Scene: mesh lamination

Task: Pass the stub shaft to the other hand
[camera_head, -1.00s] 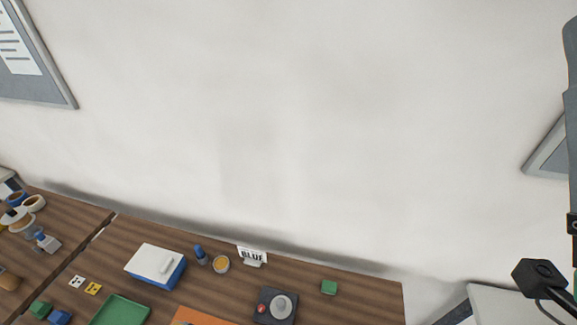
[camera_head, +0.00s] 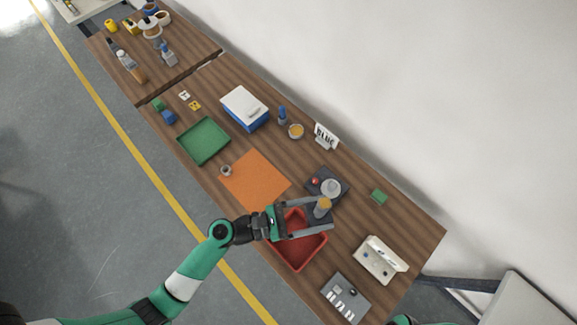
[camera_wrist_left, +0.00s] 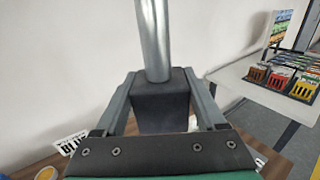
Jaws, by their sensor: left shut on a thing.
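The stub shaft shows in the left wrist view as a bright metal cylinder (camera_wrist_left: 154,40) standing out of a dark block (camera_wrist_left: 160,104). My left gripper (camera_head: 318,215) is shut on the dark block, one finger on each side of it. In the head view the held stub shaft (camera_head: 321,212) is small, with a tan-looking end, above the area between the red tray and the dark device. The left gripper also shows in the left wrist view (camera_wrist_left: 160,100). My right gripper is not in view.
Below the left gripper are a red tray (camera_head: 291,254) and a dark device (camera_head: 314,184) with a round disc. An orange mat (camera_head: 252,180), green tray (camera_head: 204,141), white fixture (camera_head: 379,260) and grey slotted block (camera_head: 344,298) lie on the wooden table. Some bare wood remains at right.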

